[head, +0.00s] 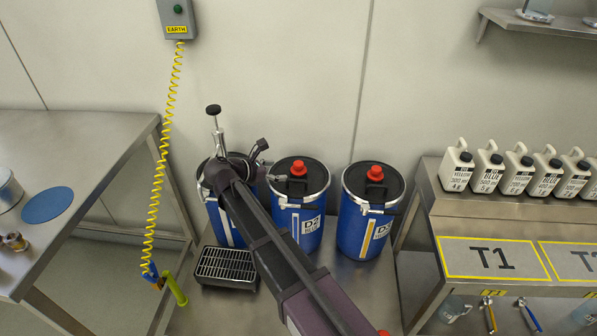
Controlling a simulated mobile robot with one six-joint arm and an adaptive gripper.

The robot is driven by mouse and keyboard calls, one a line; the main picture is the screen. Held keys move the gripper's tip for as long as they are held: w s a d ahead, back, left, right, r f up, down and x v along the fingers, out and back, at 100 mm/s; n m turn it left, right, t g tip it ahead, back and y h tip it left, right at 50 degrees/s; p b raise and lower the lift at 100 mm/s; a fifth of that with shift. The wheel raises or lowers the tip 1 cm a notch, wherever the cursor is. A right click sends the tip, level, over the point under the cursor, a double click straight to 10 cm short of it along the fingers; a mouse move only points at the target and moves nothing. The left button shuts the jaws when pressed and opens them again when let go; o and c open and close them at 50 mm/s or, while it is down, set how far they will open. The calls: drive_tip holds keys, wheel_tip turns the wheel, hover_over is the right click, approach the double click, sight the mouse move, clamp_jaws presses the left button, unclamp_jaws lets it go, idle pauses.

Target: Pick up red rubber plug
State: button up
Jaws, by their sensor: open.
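One red rubber plug (299,168) sits upright in the black lid of the blue drum D2 (311,228). A second red plug (375,173) sits in the lid of the blue drum to its right (354,230). My arm reaches from the lower right up over the leftmost blue drum (222,226) and hides much of it. My gripper (268,161) is open and empty, just left of the plug on D2, with its fingers pointing right toward it. They look apart from the plug; the exact gap and height are hard to tell.
A hand pump with a black knob (213,110) stands up from the leftmost drum, close behind my wrist. A yellow coiled earth cable (161,165) hangs at left. A black grate (227,266) lies in front. Steel benches flank the drums; several white jugs (457,166) stand right.

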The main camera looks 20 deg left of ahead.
sight(295, 167)
drive_tip(key=a, duration=0.1)
drive_tip(key=a+n, duration=0.1)
drive_tip(key=a+t, duration=0.1)
drive_tip(key=shift+s+a+r+n, duration=0.15)
drive_tip(key=shift+s+a+n, duration=0.1)
drive_tip(key=shift+n, duration=0.05)
drive_tip(key=shift+b+x, duration=1.9)
drive_tip(key=shift+x, duration=2.4)
drive_tip(key=b+x, duration=0.1)
drive_tip(key=x, duration=0.1)
drive_tip(key=b+x, duration=0.1)
drive_tip(key=x, duration=0.1)
drive_tip(key=shift+d+f, duration=0.2)
drive_tip(key=shift+f, duration=0.2)
drive_tip(key=shift+w+d, duration=0.2)
drive_tip(key=shift+w, duration=0.1)
